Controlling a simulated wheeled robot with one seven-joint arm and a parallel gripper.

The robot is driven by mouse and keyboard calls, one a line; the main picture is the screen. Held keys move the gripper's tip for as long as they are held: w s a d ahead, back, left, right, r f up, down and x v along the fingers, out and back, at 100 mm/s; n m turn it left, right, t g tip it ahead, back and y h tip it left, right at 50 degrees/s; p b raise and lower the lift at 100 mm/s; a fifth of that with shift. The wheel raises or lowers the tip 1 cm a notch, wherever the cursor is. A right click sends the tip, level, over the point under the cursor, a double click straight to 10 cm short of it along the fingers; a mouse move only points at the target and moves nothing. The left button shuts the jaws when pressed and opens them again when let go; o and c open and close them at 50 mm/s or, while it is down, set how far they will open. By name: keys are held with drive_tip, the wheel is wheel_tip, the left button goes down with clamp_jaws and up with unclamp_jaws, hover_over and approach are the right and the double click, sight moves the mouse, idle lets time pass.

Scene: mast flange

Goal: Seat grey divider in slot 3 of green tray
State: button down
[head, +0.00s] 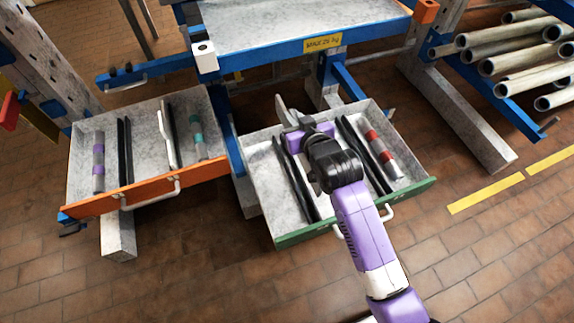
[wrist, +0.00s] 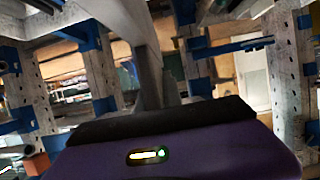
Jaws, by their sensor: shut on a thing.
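The green tray (head: 257,160) is a grey open drawer with a green front, pulled out at the centre right. Pairs of dark slot rails stand in it, one pair at left (head: 293,180) and one at right (head: 366,155). My gripper (head: 306,132) is over the tray's back middle, between these pairs, shut on the grey divider (head: 287,109). A grey end of the divider sticks out beyond the jaws toward the back left, tilted. My wrist and arm hide the middle of the tray and the divider's lower part. I cannot tell whether it touches the tray.
A red-and-grey cylinder (head: 378,146) lies at the green tray's right. An orange-fronted tray (head: 82,165) at left holds dark rails, a pale divider (head: 166,138) and two banded cylinders. Blue rack beams (head: 280,51) stand behind; pipes (head: 505,60) are stacked at upper right.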

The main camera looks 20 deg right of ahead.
wheel_tip(320, 180, down, 17)
drive_tip(key=b, duration=0.5)
drive_tip(key=shift+f, duration=0.15)
drive_tip(key=shift+f, duration=0.2)
drive_tip(key=c, duration=1.5)
unclamp_jaws()
drive_tip(key=shift+r, duration=0.1)
drive_tip(key=p+v, duration=0.3)
drive_tip(key=v, duration=0.9)
drive_tip(key=shift+r, duration=0.1)
